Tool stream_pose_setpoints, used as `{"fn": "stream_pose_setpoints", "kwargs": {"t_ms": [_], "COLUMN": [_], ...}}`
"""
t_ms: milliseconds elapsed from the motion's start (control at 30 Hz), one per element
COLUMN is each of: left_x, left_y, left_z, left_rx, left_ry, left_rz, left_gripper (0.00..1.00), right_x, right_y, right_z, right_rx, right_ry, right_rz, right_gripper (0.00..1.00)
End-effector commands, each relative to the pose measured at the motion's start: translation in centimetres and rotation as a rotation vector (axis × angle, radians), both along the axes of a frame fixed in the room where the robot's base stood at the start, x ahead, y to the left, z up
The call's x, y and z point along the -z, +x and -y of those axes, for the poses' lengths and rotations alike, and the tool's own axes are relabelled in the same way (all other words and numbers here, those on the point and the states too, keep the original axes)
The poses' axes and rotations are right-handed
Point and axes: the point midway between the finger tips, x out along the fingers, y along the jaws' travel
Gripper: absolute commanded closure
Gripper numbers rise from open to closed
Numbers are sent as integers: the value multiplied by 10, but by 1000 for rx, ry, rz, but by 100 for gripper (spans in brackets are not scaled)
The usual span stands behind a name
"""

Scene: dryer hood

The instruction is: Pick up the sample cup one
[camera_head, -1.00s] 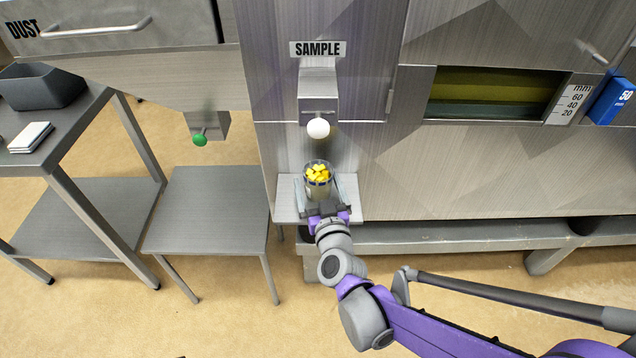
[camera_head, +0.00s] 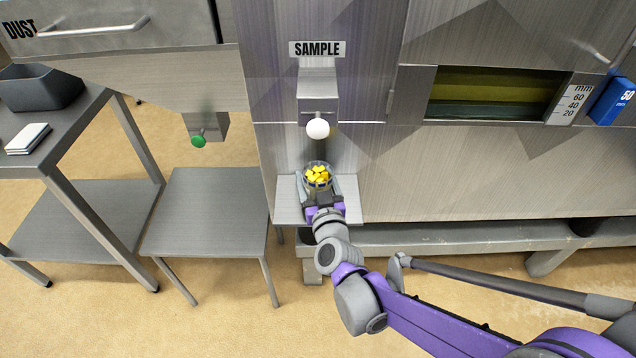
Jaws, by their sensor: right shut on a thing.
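The sample cup (camera_head: 318,178) is a clear cup with yellow pieces in it. It stands over the small grey shelf (camera_head: 288,208) below the SAMPLE spout. My right gripper (camera_head: 319,190) reaches in from the front and is shut on the cup, with a finger on each side. The gripper hides the lower part of the cup, so I cannot tell whether it touches the shelf. My left gripper is not in view.
The spout with its white knob (camera_head: 318,128) hangs just above the cup. A green knob (camera_head: 198,141) is on the left above a low grey table (camera_head: 205,210). A dark bin (camera_head: 40,90) and white cards (camera_head: 28,138) sit on the left table. The dryer wall is behind.

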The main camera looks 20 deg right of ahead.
Motion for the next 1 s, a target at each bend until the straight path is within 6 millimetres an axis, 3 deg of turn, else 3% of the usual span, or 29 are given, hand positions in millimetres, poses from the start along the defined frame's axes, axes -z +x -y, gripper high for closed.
{"fn": "stream_pose_setpoints", "kwargs": {"t_ms": [367, 800, 1000], "left_x": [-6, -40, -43], "left_y": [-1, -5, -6], "left_z": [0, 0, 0], "left_rx": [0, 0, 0], "left_ry": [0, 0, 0], "left_rz": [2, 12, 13], "left_gripper": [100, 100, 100], "right_x": [-8, -77, -72], "right_y": [-3, -5, -48], "right_z": [-1, -1, -15], "right_rx": [0, 0, -4], "right_ry": [0, 0, 3], "right_rz": [0, 1, 1], "right_gripper": [100, 100, 100]}}
